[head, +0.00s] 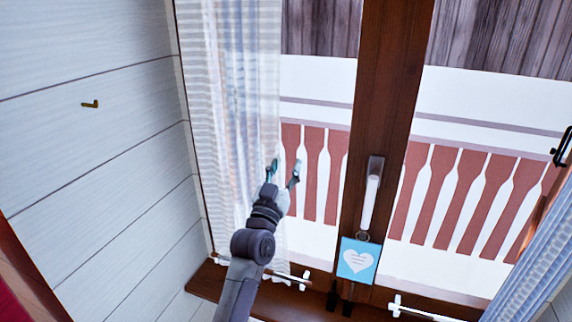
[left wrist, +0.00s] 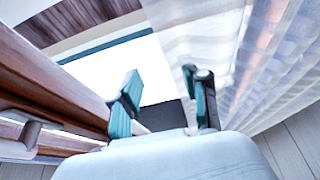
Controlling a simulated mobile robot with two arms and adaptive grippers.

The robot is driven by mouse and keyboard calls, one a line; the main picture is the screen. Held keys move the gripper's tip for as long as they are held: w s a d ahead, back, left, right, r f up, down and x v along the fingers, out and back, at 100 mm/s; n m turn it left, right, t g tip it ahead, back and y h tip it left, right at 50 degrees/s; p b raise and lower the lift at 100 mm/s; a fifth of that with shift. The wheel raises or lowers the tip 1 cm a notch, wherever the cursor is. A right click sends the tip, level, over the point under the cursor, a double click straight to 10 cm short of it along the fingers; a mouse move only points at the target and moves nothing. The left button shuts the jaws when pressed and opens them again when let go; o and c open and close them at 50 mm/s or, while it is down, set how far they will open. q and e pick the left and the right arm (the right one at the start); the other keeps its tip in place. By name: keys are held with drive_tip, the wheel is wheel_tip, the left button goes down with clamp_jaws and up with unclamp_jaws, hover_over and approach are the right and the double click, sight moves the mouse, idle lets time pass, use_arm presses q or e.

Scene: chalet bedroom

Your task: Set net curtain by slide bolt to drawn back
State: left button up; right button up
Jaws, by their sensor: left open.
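A sheer white net curtain (head: 228,90) with pale bands hangs over the left part of the left window pane in the head view. It also fills the right side of the left wrist view (left wrist: 265,70). My left gripper (head: 283,174) is open at the curtain's right edge, low on the pane. Its two fingers show apart in the left wrist view (left wrist: 162,92), one overlapping the curtain; I cannot tell whether they touch it. A small white fitting (head: 290,279) sits low by the sill; I cannot tell whether it is the slide bolt. My right gripper is out of view.
A brown window post (head: 383,110) carries a white handle (head: 371,196) with a blue heart tag (head: 357,261) hanging below. A bluish striped curtain (head: 535,265) is at lower right. A dark fitting (head: 563,147) is at the right edge. A small hook (head: 90,104) is on the left plank wall.

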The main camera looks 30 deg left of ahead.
use_arm(q)
clamp_jaws()
idle(0.3)
